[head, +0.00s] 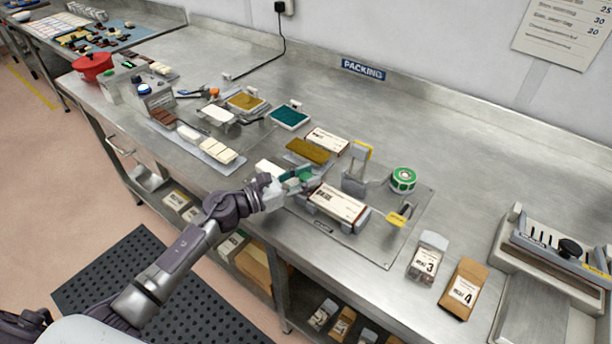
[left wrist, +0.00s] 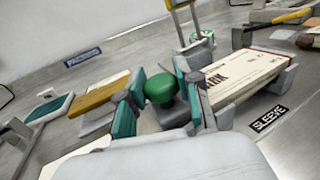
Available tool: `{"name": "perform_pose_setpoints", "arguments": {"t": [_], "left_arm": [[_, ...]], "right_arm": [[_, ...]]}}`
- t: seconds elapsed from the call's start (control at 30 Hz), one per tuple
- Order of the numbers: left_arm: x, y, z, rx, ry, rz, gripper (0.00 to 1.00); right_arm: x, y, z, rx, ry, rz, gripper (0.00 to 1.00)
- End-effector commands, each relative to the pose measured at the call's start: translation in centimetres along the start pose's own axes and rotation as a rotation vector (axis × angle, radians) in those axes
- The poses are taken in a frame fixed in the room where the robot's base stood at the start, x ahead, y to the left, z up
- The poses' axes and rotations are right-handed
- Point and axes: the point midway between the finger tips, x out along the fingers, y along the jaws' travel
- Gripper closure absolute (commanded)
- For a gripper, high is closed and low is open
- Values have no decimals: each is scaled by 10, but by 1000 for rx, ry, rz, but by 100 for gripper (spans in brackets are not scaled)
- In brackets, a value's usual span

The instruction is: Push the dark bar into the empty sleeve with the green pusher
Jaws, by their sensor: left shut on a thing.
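My left gripper (head: 290,183) is at the left end of the sleeve fixture on the bench. In the left wrist view its teal-padded fingers (left wrist: 157,98) are shut on the green pusher (left wrist: 160,88), around its round green knob. The pusher also shows in the head view (head: 305,174). A cream printed sleeve (head: 338,202) lies flat in the fixture, just right of the gripper; it also shows in the left wrist view (left wrist: 242,76). The near end of the sleeve is hidden by the gripper. I cannot make out the dark bar. My right gripper is not in view.
A grey stand with a yellow top (head: 357,160) and a green tape roll (head: 403,180) stand behind the sleeve. A mustard block (head: 307,150) and another cream box (head: 327,140) lie behind the gripper.

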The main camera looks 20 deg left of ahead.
Motion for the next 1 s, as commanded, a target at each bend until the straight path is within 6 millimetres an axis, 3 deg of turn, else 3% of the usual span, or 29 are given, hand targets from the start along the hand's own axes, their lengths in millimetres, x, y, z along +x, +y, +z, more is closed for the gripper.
{"name": "perform_pose_setpoints", "arguments": {"t": [0.23, 0.37, 0.8, 1.0], "left_arm": [[-1, 1, -1, 0, 0, 1, 100], [-4, 11, -4, 3, -1, 2, 100], [-41, 99, -9, 6, -2, 5, 100], [-53, 127, -5, 4, -2, 3, 100]], "right_arm": [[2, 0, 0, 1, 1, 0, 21], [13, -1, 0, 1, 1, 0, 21], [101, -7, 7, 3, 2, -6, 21], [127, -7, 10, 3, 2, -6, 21]]}}
